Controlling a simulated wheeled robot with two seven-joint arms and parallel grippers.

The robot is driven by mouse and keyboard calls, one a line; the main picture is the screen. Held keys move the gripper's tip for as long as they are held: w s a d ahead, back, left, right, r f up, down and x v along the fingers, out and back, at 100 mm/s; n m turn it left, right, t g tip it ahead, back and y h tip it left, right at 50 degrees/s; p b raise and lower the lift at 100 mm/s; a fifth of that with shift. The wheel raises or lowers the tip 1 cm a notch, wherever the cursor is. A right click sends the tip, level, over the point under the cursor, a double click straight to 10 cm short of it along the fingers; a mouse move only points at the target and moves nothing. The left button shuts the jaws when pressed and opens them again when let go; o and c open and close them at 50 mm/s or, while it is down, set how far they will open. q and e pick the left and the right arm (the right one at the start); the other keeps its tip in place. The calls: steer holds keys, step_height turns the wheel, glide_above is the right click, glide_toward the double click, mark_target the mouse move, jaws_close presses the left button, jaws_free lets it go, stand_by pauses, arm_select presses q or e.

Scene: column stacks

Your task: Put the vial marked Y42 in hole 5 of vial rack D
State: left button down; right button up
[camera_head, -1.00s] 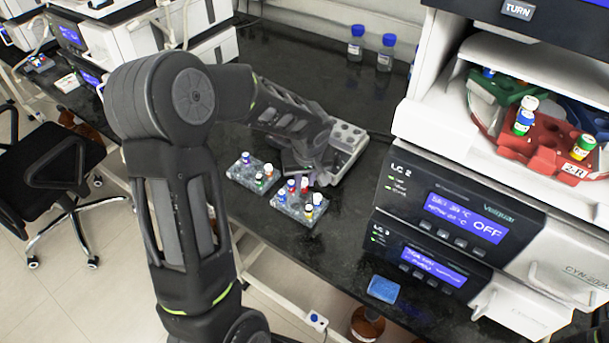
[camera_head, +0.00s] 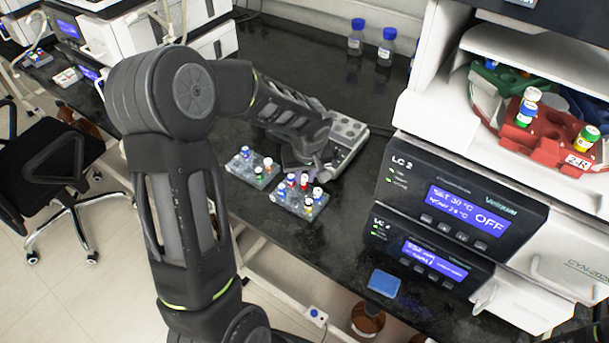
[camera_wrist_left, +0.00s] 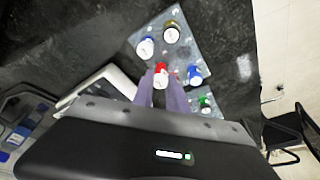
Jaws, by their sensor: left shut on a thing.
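My left gripper (camera_head: 316,171) is over the near vial rack (camera_head: 296,207) on the dark bench. In the left wrist view its fingers (camera_wrist_left: 163,92) are closed around a red-capped vial (camera_wrist_left: 161,70). I cannot tell whether this vial is clear of the rack. A second vial rack (camera_head: 239,172) with a few vials stands to the left. The marks on the vials and the rack letters are too small to read, so Y42 and D cannot be picked out. My right gripper is not in view.
A white instrument (camera_head: 450,215) with a red and green vial carousel (camera_head: 557,143) is on the right. A blue pad (camera_head: 384,284) lies near the front edge.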

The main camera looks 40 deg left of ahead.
arm_select(q)
steer(key=shift+b, duration=0.6)
stand_by(0.8)
steer(key=shift+f+b, duration=0.55)
steer(key=shift+b, duration=0.25)
stand_by(0.9)
steer(key=shift+f+b, duration=0.4)
steer(key=shift+b, duration=0.15)
steer(key=shift+f, duration=0.1)
steer(key=c, duration=1.2)
jaws_free()
steer(key=shift+c, duration=0.2)
steer(key=shift+o, duration=0.2)
steer(key=shift+o, duration=1.4)
